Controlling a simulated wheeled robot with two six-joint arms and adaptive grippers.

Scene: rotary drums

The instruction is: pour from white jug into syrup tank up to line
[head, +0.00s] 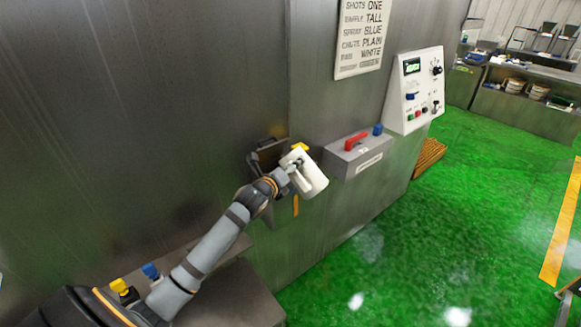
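The white jug (313,180) is at the end of my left arm, in front of the large steel wall, and looks tilted. My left gripper (291,172) is at the jug's handle side and appears shut on it; the fingers are partly hidden. A small yellow part (299,147) shows at the jug's top; I cannot tell whether it belongs to the jug. Just behind is a dark open fitting (268,153) on the wall, with an orange strip (296,205) below. I cannot tell whether this is the syrup tank; no fill line or liquid is readable. My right gripper is not in view.
A grey box (347,171) with a red handle (355,141) and blue knob (377,130) juts out right of the jug. A white control panel (415,90) stands beyond. Yellow and blue items (151,271) sit on a low ledge at lower left.

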